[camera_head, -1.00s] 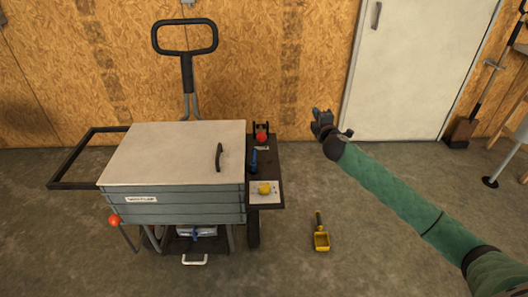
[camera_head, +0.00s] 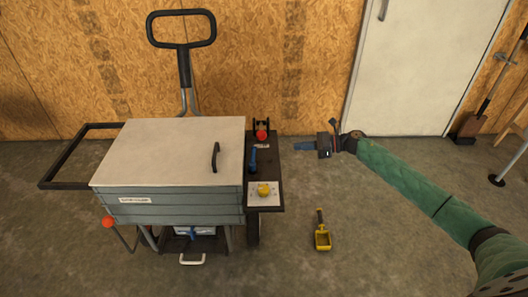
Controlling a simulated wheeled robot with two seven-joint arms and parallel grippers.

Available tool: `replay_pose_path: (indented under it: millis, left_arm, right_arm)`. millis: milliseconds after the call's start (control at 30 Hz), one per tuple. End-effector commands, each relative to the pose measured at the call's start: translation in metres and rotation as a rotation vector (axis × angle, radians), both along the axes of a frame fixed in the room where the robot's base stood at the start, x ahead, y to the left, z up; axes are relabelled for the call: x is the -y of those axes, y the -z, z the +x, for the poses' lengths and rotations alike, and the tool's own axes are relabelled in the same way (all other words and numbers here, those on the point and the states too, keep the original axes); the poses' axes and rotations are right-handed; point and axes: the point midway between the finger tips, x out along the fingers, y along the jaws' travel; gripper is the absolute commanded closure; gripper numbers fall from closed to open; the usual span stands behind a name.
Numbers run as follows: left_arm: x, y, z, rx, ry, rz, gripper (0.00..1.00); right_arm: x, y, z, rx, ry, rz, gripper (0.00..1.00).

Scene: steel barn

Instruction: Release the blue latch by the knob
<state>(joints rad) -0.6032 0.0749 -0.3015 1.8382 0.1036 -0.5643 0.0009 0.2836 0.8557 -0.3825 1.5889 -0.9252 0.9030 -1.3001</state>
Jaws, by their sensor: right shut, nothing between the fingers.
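A small blue upright piece (camera_head: 252,161), which looks like the blue latch, stands on the dark side shelf (camera_head: 268,164) of the grey cart, close to the lid's right edge. Its knob is too small to make out clearly. My right gripper (camera_head: 304,146) is to the right of the shelf, shut and empty, its bluish fingers pointing left toward the cart. A gap shows between the fingertips and the shelf edge. My left gripper is not in view.
The cart's pale lid (camera_head: 165,150) has a black handle (camera_head: 215,157). A red knob (camera_head: 262,134) is at the shelf's back and a yellow knob (camera_head: 263,190) at its front. A yellow scoop (camera_head: 322,238) lies on the floor. The floor right of the cart is otherwise clear.

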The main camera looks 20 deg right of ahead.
Motion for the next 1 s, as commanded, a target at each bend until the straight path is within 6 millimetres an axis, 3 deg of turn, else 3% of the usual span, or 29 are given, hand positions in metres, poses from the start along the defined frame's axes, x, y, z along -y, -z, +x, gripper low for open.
replay_pose_path:
  millis: [100, 367, 1000]
  left_arm:
    - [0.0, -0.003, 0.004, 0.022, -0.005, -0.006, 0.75]
    - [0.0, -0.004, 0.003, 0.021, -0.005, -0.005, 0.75]
    - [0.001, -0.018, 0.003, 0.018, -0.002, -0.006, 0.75]
  right_arm:
    - [-0.004, 0.001, -0.01, 0.061, -0.07, -0.033, 1.0]
    - [-0.013, 0.003, -0.006, 0.106, -0.077, -0.051, 1.0]
    - [-0.108, 0.022, 0.032, 0.105, -0.075, -0.049, 1.0]
